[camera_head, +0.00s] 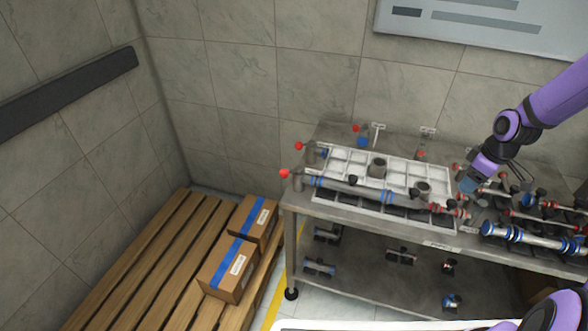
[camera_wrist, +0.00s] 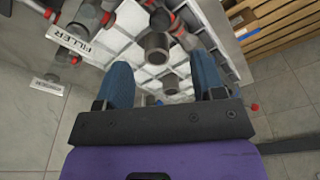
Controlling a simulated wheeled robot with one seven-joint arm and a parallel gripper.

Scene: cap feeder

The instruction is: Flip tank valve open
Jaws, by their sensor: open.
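My gripper (camera_head: 468,184) hangs over the bench, just right of the white gridded tray (camera_head: 345,156). In the wrist view its two blue fingers (camera_wrist: 162,66) are spread apart with nothing held between them. A grey open cylinder (camera_wrist: 157,47) shows beyond the fingers over the white grid. A plate reading FILLER (camera_wrist: 75,42) lies at upper left there, beside grey and red fittings (camera_wrist: 88,14). Red knobs stand at the bench's left end (camera_head: 284,173) and back (camera_head: 356,128). I cannot tell which fitting is the tank valve.
The metal bench (camera_head: 292,222) has a lower shelf with several small fittings. Pipes with blue bands (camera_head: 520,238) crowd its right side. Two cardboard boxes (camera_head: 228,268) sit on a wooden pallet (camera_head: 150,262) at left. A tiled wall stands behind.

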